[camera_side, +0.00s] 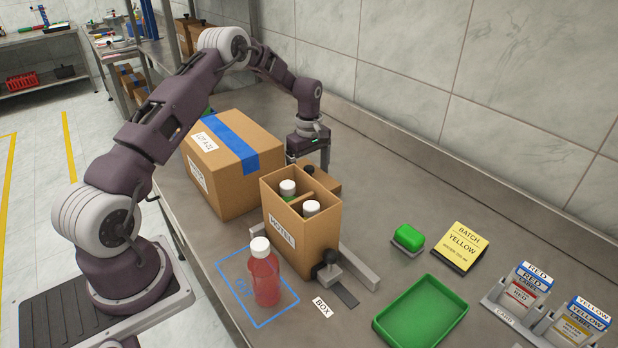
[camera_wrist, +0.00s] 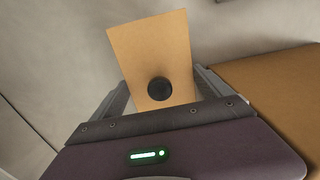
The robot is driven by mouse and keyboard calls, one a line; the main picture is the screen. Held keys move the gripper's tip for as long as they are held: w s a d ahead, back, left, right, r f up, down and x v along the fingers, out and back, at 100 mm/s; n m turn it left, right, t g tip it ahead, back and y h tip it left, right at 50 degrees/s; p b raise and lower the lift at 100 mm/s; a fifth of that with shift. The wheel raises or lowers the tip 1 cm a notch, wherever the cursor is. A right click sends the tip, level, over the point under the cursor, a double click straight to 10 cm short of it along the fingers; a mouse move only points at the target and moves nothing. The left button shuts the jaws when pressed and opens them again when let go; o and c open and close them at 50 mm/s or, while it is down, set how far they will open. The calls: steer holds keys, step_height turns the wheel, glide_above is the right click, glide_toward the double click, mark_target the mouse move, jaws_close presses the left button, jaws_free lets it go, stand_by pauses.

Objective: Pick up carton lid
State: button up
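The carton lid (camera_side: 325,180) is a flat brown panel with a round black knob (camera_side: 309,170). It lies behind the open carton, partly hidden by it in the side view. In the wrist view the lid (camera_wrist: 150,45) shows whole, with its knob (camera_wrist: 159,88) near the lower end. My gripper (camera_side: 308,162) is above the lid, pointing down. In the wrist view its fingers (camera_wrist: 162,90) are apart, one on each side of the knob, with nothing between them touching. The open brown carton (camera_side: 295,245) holds bottles with white caps and a divider.
A taped brown box (camera_side: 250,178) stands left of my gripper. A red bottle (camera_side: 265,280) stands in a blue outline in front of the carton. A black-knobbed clamp (camera_side: 330,268) and metal rail are at the carton's right. A green tray (camera_side: 420,312) and card holders lie farther right.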

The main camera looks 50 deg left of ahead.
mark_target(309, 167)
steer(key=c, duration=0.4)
steer(key=shift+r, duration=0.1)
step_height(309, 167, up, 16)
steer(key=s+d+r, duration=0.6)
steer(key=d+r, duration=0.1)
steer(key=d, duration=0.2)
steer(key=s+d+f, duration=0.1)
steer(key=s+d, duration=0.4)
steer(key=s, duration=0.1)
steer(key=s+d+f, duration=0.1)
steer(key=s+d, duration=0.2)
steer(key=s, duration=0.1)
steer(key=shift+d+f, duration=0.35)
